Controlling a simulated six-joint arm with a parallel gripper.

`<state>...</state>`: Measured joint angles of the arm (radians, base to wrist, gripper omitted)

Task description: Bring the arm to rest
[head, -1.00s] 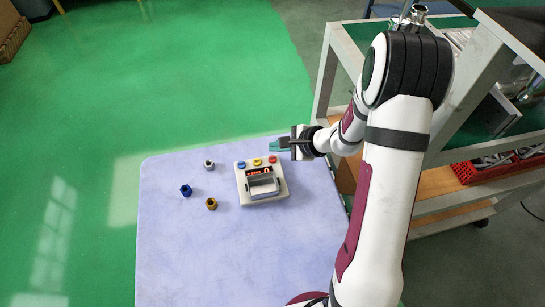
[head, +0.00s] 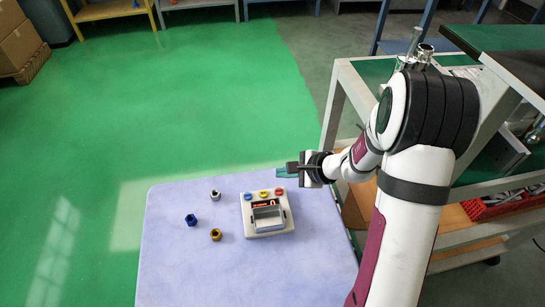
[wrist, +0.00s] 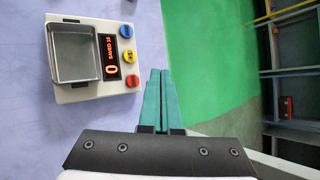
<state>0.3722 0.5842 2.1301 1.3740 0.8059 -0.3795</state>
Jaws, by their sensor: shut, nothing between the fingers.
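My gripper (head: 287,172) is shut and empty, above the far right part of the table, beyond the counting device. In the wrist view its teal fingers (wrist: 158,100) lie together with nothing between them. The device (head: 289,222) is a white box with a grey tray (head: 267,217), a small lit display (head: 263,202) and blue, yellow and red buttons along its far edge.
A silver nut (head: 215,196), a blue nut (head: 191,220) and a brass nut (head: 215,235) stand on the pale table (head: 180,270), left of the device. A shelf cart (head: 335,110) with a red crate (head: 500,205) stands at the right. The table's front is clear.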

